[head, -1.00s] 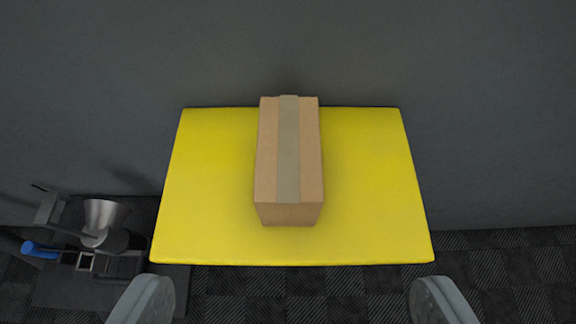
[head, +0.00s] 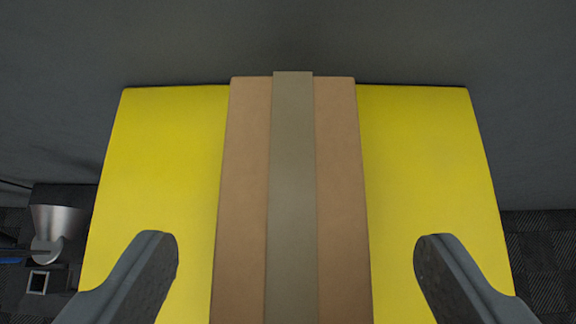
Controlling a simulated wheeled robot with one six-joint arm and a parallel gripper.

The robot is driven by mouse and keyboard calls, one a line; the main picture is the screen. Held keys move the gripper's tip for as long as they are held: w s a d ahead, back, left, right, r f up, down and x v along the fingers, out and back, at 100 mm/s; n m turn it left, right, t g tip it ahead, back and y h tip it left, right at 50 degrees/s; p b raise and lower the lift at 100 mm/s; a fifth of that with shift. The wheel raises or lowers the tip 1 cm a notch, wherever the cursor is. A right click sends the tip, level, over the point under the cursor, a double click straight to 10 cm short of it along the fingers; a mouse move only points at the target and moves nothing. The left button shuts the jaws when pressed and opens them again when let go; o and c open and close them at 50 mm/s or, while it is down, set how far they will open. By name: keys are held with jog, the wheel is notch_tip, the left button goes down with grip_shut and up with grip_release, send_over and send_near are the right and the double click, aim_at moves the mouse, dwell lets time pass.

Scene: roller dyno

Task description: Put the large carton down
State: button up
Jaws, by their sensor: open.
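The large carton (head: 342,190) is a brown box with a grey-tan tape strip down the middle of its top. It rests on a yellow surface (head: 430,150), near the middle, with its far end close to the back edge. Its near end runs out of the bottom of the picture. My gripper (head: 296,255) is open, with one finger on each side of the carton. There is a clear gap between each finger and the carton, and nothing is held. How high the fingertips are relative to the carton's top is hard to tell.
A dark grey wall (head: 400,35) stands behind the yellow surface. A silver, cup-shaped device (head: 58,225) with a dark base is at the left edge. Dark patterned floor (head: 540,255) shows at the right. The yellow surface is bare on both sides of the carton.

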aim_at(283, 244)
jog(key=shift+a+x, duration=0.1)
jog(key=shift+x, duration=1.4)
jog(key=shift+a+x, duration=0.15)
jog(key=shift+x, duration=1.3)
jog(key=c, duration=1.5)
